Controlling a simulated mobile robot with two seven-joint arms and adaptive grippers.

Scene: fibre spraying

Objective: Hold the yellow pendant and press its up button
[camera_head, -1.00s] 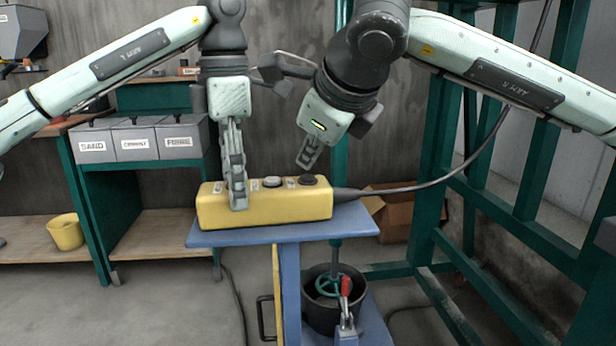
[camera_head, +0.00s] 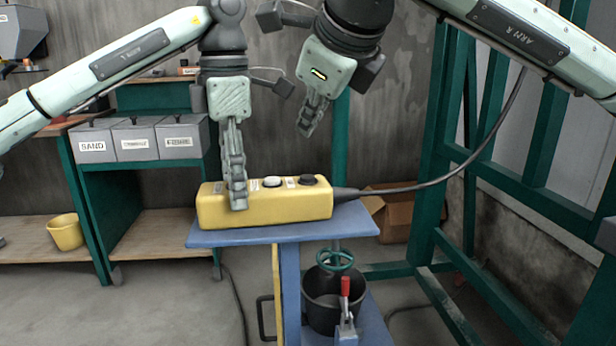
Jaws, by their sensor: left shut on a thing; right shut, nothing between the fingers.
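The yellow pendant (camera_head: 285,207) lies lengthwise on a small blue stand (camera_head: 340,230). A white button (camera_head: 272,181) and a black button (camera_head: 308,180) sit on its top face, with small labels beside them; the labels are too small to read. My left gripper (camera_head: 238,203) points down and is shut on the pendant near its left part, its fingers overlapping the front face. My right gripper (camera_head: 305,132) is shut and empty, above the black button and clearly apart from it.
A black bucket (camera_head: 321,302) and a red-handled clamp (camera_head: 345,287) are below the stand. Grey bins (camera_head: 136,142) stand at the left, a cardboard box (camera_head: 398,215) behind.

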